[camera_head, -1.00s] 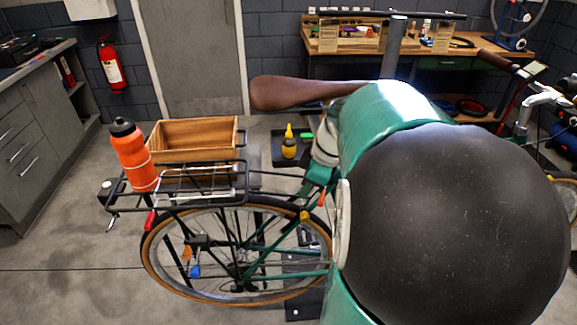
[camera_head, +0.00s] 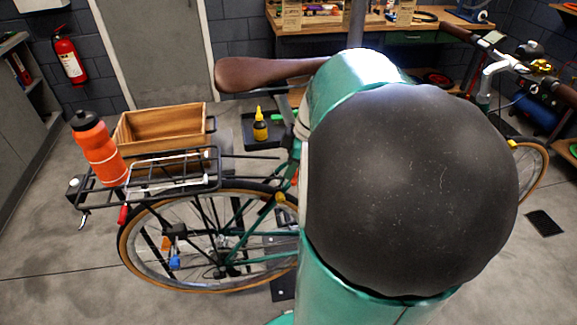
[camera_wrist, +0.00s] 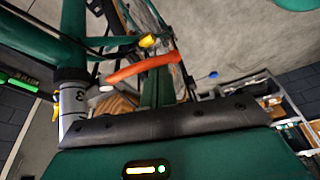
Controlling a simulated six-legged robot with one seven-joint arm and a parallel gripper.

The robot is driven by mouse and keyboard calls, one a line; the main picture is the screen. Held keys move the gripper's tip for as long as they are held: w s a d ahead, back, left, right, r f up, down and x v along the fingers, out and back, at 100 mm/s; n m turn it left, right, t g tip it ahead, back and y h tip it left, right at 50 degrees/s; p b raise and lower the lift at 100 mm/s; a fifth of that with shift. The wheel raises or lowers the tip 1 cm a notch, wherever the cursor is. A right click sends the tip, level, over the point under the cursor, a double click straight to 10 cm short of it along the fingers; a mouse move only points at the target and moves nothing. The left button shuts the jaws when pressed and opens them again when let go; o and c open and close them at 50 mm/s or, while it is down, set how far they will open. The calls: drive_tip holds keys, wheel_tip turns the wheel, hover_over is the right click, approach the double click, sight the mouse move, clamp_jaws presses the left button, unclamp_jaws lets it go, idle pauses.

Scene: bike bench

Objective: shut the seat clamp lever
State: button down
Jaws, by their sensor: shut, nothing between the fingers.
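The orange-red seat clamp lever (camera_wrist: 145,68) sticks out sideways from the bike in the wrist view, next to the green frame tube (camera_wrist: 74,25) and the silver seat post with marks (camera_wrist: 74,104). My gripper (camera_wrist: 165,121) fills the bottom of the wrist view as a dark bar on a green body. I cannot tell the depth of that gap. In the head view my arm hides the gripper and most of the clamp area below the brown saddle (camera_head: 262,73).
A yellow bottle (camera_head: 260,127) stands on a dark tray behind the bike. A workbench (camera_head: 325,40) is at the back. Floor at the left is open.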

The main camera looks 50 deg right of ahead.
drive_tip(key=shift+s+d+n, duration=0.15)
drive_tip(key=shift+d+n, duration=0.1)
drive_tip(key=shift+n, duration=0.15)
drive_tip(key=n, duration=0.1)
drive_tip(key=d+n+g+y, duration=0.1)
drive_tip(key=g, duration=0.1)
drive_tip(key=shift+s+d+r+n, duration=0.25)
drive_tip(key=shift+s+r+n, duration=0.05)
drive_tip(key=shift+s+n, duration=0.1)
drive_tip(key=shift+s+d+r, duration=0.15)
drive_tip(key=shift+d, duration=0.25)
drive_tip(key=shift+s+d+r, duration=0.15)
drive_tip(key=shift+d, duration=0.25)
drive_tip(key=shift+w, duration=0.1)
